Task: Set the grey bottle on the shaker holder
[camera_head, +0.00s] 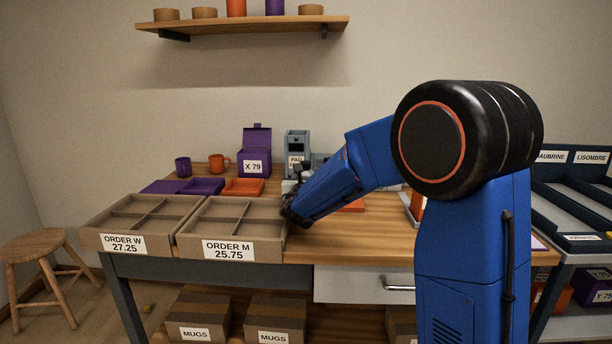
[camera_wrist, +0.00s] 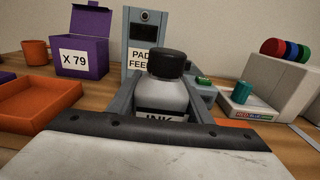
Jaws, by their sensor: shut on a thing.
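The grey bottle (camera_wrist: 172,96), with a black cap and a label reading INK, stands upright in the wrist view. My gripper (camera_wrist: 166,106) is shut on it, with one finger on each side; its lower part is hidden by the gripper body. In the head view my gripper (camera_head: 292,206) is at the right edge of the ORDER M box, partly hidden by my arm. I cannot pick out the shaker holder for certain. A pale stand (camera_wrist: 245,100) with a teal cylinder and a coloured label is to the right of the bottle in the wrist view.
A grey pad feeder (camera_wrist: 146,30) stands behind the bottle. A purple X 79 box (camera_wrist: 75,58) and an orange tray (camera_wrist: 38,103) lie to the left. Red, blue and green round pieces (camera_wrist: 285,48) sit atop the pale unit at right. The ORDER M box (camera_head: 228,250) borders the table front.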

